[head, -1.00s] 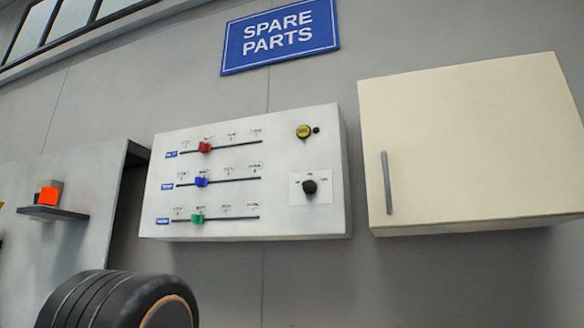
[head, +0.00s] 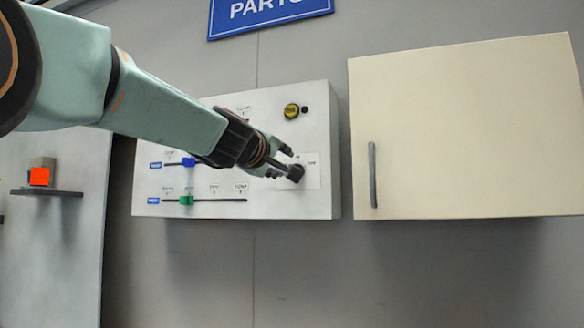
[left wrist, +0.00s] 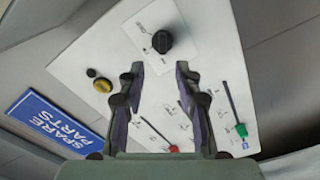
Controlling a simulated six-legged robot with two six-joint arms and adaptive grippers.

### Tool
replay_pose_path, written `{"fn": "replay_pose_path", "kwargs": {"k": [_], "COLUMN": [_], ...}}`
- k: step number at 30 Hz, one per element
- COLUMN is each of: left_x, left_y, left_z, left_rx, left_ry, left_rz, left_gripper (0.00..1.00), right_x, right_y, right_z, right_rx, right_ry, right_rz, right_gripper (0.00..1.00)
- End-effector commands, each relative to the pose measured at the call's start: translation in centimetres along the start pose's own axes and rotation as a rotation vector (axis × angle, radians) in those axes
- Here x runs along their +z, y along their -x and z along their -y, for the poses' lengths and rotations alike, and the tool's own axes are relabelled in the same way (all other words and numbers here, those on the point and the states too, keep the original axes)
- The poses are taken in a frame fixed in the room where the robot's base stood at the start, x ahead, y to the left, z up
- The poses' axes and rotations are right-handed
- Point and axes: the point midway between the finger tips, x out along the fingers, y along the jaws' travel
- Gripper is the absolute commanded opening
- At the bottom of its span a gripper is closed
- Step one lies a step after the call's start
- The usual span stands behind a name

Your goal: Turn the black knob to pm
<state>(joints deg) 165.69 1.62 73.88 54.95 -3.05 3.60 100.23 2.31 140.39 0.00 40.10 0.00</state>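The black knob (head: 296,173) sits on a white plate at the right of the wall control panel (head: 320,130). In the left wrist view the knob (left wrist: 162,41) is seen past the fingertips, roughly between their lines. Small labels around it are too small to read. My left gripper (head: 282,162) reaches in from the left, close to the knob. In the left wrist view its two fingers (left wrist: 159,70) are apart with nothing between them. Whether a fingertip touches the knob I cannot tell. My right gripper is out of view.
The panel also has a yellow button (head: 291,111), a blue slider (head: 189,162) and a green slider (head: 186,200). My left arm hides its upper left part. A cream cabinet (head: 460,130) with a grey handle hangs to the right. An orange block (head: 39,177) rests on a shelf at left.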

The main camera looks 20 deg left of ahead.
Motion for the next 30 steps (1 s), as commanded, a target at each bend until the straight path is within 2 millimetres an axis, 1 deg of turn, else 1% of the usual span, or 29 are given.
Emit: {"fn": "replay_pose_path", "kwargs": {"k": [9, 15, 21, 28, 29, 30], "left_x": [0.2, 0.2, 0.3, 0.3, 0.3, 0.3], "left_y": [-4.6, -6.6, -7.4, -7.4, -7.4, -7.4], "left_z": [-0.2, -0.3, -0.1, 0.0, 0.0, 0.0], "left_rx": [-0.004, -0.003, -0.003, -0.003, -0.003, -0.003], "left_ry": [-0.002, -0.002, -0.001, -0.001, -0.001, -0.001], "left_rz": [0.001, -0.001, -0.001, -0.001, -0.001, -0.001], "left_gripper": [0.34, 0.34, 0.34, 0.34, 0.33, 0.3], "right_x": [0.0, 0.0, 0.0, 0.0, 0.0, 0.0], "right_y": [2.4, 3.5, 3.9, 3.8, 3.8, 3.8], "right_z": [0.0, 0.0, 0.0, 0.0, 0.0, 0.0], "right_rx": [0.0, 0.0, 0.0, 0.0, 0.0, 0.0], "right_ry": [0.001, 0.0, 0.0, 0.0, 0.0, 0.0], "right_rz": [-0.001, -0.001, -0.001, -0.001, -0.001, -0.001], "right_gripper": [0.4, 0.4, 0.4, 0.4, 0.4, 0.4]}}
